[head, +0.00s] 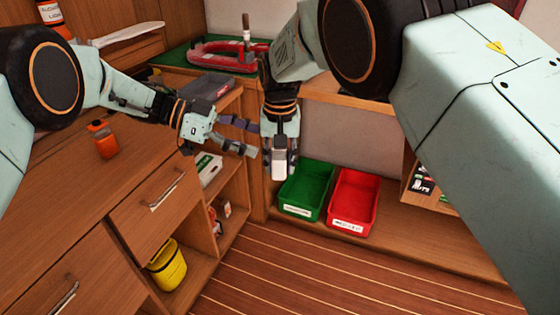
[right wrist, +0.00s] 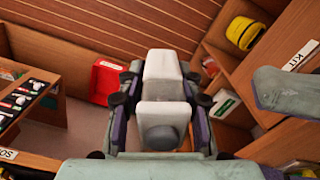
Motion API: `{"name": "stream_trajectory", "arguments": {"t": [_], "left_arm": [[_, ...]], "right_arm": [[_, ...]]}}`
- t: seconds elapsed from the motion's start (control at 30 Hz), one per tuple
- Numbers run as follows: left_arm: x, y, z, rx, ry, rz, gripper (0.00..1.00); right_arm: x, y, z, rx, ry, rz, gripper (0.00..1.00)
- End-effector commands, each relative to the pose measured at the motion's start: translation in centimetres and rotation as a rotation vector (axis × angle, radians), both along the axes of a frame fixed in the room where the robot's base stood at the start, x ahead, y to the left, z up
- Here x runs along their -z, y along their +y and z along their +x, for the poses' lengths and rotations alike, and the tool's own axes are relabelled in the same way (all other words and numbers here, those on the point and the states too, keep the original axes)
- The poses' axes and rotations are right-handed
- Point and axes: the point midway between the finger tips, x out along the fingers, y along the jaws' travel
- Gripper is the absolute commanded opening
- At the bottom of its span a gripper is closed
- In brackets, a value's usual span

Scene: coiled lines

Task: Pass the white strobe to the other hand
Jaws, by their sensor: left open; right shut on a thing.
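The white strobe (head: 281,172) hangs at the tip of my right gripper (head: 281,158), which points down and is shut on it. In the right wrist view the strobe (right wrist: 163,72) shows as a white block with a grey round part, between the two fingers of my right gripper (right wrist: 160,105). My left gripper (head: 256,140) is open and empty. Its fingers point right toward the strobe, a short gap to its left and slightly higher. Part of the strobe is hidden by the right fingers.
A green bin (head: 305,190) and a red bin (head: 353,200) stand on a low shelf below and right. An orange bottle (head: 103,140) stands on the left counter. Floor in front is clear.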

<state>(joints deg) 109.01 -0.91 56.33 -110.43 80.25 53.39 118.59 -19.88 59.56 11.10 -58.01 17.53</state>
Motion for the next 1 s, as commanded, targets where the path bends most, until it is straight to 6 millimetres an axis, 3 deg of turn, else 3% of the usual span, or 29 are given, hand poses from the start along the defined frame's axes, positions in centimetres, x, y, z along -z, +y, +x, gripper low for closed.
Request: {"name": "stream_trajectory", "arguments": {"t": [0.1, 0.3, 0.53, 0.77, 1.0], "left_arm": [[-0.9, 2.1, 0.2, -0.002, -0.001, -0.001, 0.69], [-1.6, 4.0, 0.4, -0.001, 0.001, 0.0, 0.69], [-0.2, 3.5, 0.1, -0.077, 0.036, -0.069, 0.69], [6.2, 2.9, -0.6, -0.43, 0.16, -0.2, 0.69], [15.4, 6.1, -4.5, -0.846, 0.324, -0.109, 0.69]], "right_arm": [[0.0, 0.0, 0.0, 0.0, -0.001, 0.0, 0.0], [0.0, 0.0, 0.0, 0.0, -0.001, 0.0, 0.0], [0.0, 0.0, 0.0, 0.0, -0.001, 0.0, 0.0], [0.0, 0.0, 0.0, 0.0, -0.001, 0.0, 0.0], [0.0, 0.0, 0.0, 0.0, -0.001, 0.0, 0.0]]}}
